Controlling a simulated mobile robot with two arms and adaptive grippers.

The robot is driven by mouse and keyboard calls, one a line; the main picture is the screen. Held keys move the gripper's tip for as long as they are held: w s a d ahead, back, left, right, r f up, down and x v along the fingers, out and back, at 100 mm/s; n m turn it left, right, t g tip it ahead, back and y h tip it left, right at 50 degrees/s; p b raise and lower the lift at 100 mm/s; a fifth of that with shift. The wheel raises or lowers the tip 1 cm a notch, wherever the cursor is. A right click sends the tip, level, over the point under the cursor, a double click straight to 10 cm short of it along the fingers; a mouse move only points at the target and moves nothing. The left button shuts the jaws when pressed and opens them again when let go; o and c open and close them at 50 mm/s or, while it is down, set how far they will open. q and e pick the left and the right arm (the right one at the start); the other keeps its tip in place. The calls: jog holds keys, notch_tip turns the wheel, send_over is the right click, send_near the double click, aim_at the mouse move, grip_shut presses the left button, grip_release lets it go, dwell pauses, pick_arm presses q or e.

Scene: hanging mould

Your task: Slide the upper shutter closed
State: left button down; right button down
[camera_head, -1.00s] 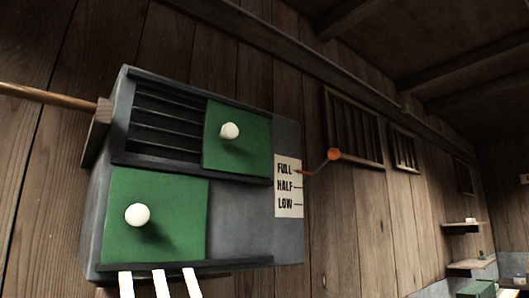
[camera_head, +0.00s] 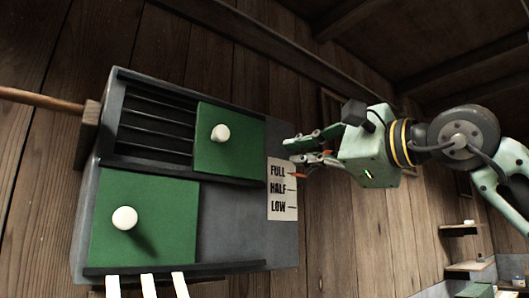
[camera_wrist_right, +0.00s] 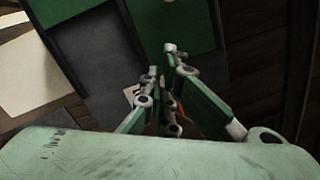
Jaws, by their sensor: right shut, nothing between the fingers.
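The upper shutter (camera_head: 240,155) is a green panel with a white round knob (camera_head: 220,133). It sits at the right part of the upper track of a grey wall box (camera_head: 230,225), leaving dark slats (camera_head: 155,130) bare on its left. My right gripper (camera_head: 288,153) comes in from the right, fingers pointing left. It is shut and empty, and in the head view appears just right of the upper shutter, apart from the knob. The right wrist view shows its fingers (camera_wrist_right: 160,85) before green and grey surfaces; which panel is which is unclear there. My left gripper is out of view.
A lower green shutter (camera_head: 160,235) with a white knob (camera_head: 124,218) covers the lower left. A FULL/HALF/LOW label (camera_head: 282,205) with a red pointer (camera_head: 298,175) is close below my right gripper. A wooden rod (camera_head: 40,99) meets the box's left side.

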aim_at(234, 155)
jog(key=p+x, duration=0.2)
jog(key=x, duration=0.3)
jog(key=p+x, duration=0.3)
jog(key=x, duration=0.2)
jog(key=shift+s+a+r, duration=0.1)
jog(key=shift+a+r, duration=0.1)
jog(key=a+p, duration=0.1)
jog(key=s+a+r, duration=0.1)
jog(key=shift+a+p, duration=0.35)
jog(key=shift+p, duration=0.05)
jog(key=shift+s+a+r, duration=0.2)
jog(key=shift+s+a, duration=0.05)
jog(key=shift+s, duration=0.15)
jog(key=shift+w+f, duration=0.15)
jog(key=shift+w, duration=0.05)
